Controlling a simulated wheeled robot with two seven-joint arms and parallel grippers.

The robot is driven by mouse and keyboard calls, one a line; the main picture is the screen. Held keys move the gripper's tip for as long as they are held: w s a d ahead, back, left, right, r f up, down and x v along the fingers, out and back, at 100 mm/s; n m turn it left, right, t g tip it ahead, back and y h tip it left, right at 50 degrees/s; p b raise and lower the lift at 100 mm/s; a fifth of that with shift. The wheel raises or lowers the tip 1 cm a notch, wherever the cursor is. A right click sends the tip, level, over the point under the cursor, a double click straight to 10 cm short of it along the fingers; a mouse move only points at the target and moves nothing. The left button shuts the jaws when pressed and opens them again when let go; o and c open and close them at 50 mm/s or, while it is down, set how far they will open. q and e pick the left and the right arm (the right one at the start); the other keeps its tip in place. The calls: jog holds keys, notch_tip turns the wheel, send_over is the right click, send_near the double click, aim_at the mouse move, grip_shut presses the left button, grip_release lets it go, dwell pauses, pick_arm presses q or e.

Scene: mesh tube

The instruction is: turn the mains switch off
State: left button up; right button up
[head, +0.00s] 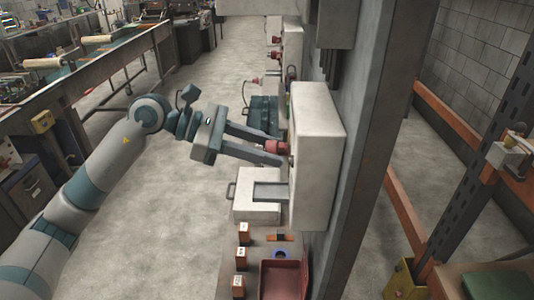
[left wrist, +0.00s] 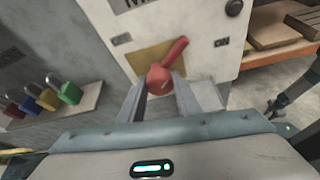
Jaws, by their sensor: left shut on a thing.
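The red mains switch (head: 273,147) sits on the front of a cream wall cabinet (head: 320,125). In the left wrist view its red handle (left wrist: 174,50) points up and to the right from a round red hub (left wrist: 159,79), over a yellow plate (left wrist: 150,62). The ON label (left wrist: 221,42) is to the right of the handle tip; a smaller label (left wrist: 122,40), too small to read surely, is to the left. My left gripper (head: 282,149) is shut on the switch, with one finger on each side of the hub.
Below the cabinet are a red tray (head: 283,264), small orange boxes (head: 243,232) and a pale case (head: 255,209). The floor (head: 185,200) beside my left arm is clear.

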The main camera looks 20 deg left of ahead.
pick_arm(q)
jog(key=n+g+b, duration=0.1)
jog(key=n+g, duration=0.1)
jog(key=n, duration=0.1)
jog(key=shift+n+h+b, duration=0.35)
jog(key=shift+n+h, duration=0.05)
jog(key=shift+n+g+h+b, duration=0.45)
jog(key=shift+n+g, duration=0.55)
jog(key=shift+n, duration=0.3)
jog(key=o, duration=1.1)
jog(key=shift+c, duration=0.2)
jog(key=shift+a, duration=0.2)
